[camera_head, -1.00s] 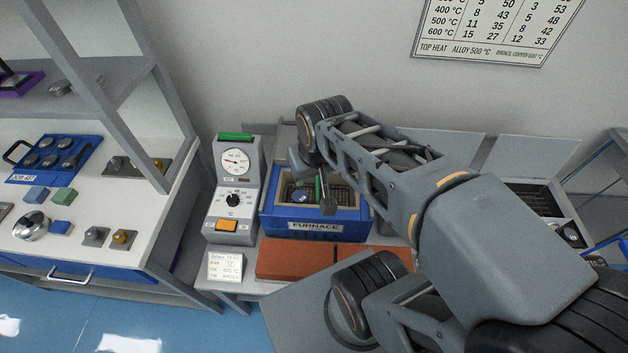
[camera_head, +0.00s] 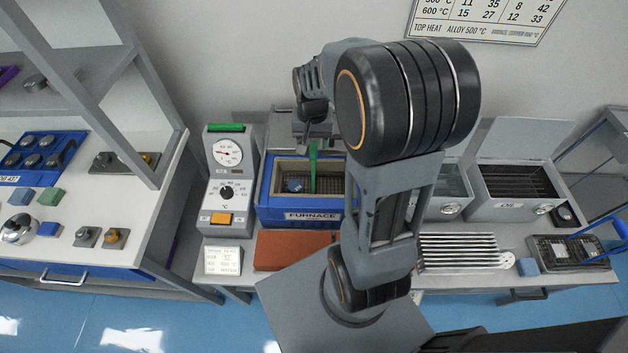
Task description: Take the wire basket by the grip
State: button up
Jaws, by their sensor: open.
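A wire basket (camera_head: 331,184) sits inside the open blue furnace (camera_head: 300,216), with its dark mesh partly showing. A green upright grip (camera_head: 313,165) rises from it. My gripper (camera_head: 316,136) is open, pointing down over the furnace, with its fingers close to the top of the grip. I cannot tell whether they touch or straddle it. My arm hides the furnace's right side and part of the basket. A dark piece (camera_head: 295,185) shows in the furnace's left part.
A gauge unit (camera_head: 228,180) stands left of the furnace, and red-brown bricks (camera_head: 292,249) lie in front. An open oil tank (camera_head: 515,191), a slatted rack (camera_head: 458,252) and a blue-handled dark tray (camera_head: 568,251) are to the right. A white workbench (camera_head: 105,200) is at left.

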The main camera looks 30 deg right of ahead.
aim_at(313, 150)
jog(key=shift+d+f, duration=0.1)
jog(key=shift+f, duration=3.05)
jog(key=shift+c, duration=0.5)
grip_shut()
